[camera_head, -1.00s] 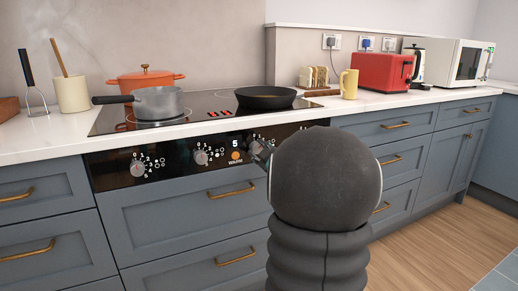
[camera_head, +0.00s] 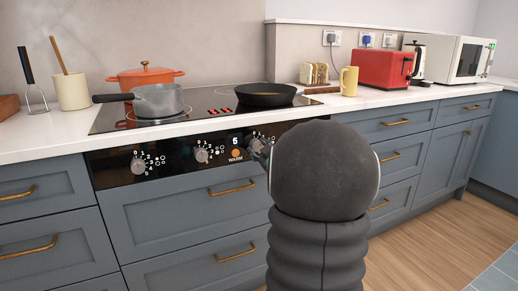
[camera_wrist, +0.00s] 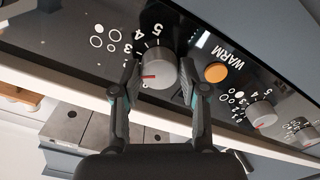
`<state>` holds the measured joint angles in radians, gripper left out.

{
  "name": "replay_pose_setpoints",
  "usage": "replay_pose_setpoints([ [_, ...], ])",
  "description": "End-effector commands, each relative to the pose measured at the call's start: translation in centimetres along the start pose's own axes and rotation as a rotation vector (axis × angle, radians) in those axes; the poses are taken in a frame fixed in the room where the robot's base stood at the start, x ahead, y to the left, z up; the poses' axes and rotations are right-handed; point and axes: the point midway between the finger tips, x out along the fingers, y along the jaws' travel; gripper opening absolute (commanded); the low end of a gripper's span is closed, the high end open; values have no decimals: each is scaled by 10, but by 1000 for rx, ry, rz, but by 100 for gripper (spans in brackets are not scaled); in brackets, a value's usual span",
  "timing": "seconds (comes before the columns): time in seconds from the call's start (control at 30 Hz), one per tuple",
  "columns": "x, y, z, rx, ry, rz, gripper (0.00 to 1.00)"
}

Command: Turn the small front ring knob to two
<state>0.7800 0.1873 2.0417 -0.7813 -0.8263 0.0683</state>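The knob at my gripper (camera_wrist: 160,82) is a grey round knob (camera_wrist: 157,72) with a red pointer line, on the black control panel. In the wrist view its pointer points left, and the printed 3, 4 and 5 show above it; the lower numbers are partly hidden by a finger. A group of small circles, one filled white, is printed beside it. My gripper's two fingers stand on either side of the knob, looking slightly apart from it; contact is hard to judge.
A grey saucepan (camera_head: 158,101), a black frying pan (camera_head: 265,95) and an orange pot (camera_head: 146,78) stand above. Drawers lie below the panel.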

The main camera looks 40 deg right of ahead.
Motion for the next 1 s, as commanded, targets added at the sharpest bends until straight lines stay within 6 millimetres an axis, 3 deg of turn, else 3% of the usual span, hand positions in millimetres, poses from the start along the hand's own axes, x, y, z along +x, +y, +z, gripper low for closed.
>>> replay_pose_setpoints([
  [0.47,-7,1,-1,-1,0,2,64],
  [1.0,-101,1,0,-1,-1,3,64],
])
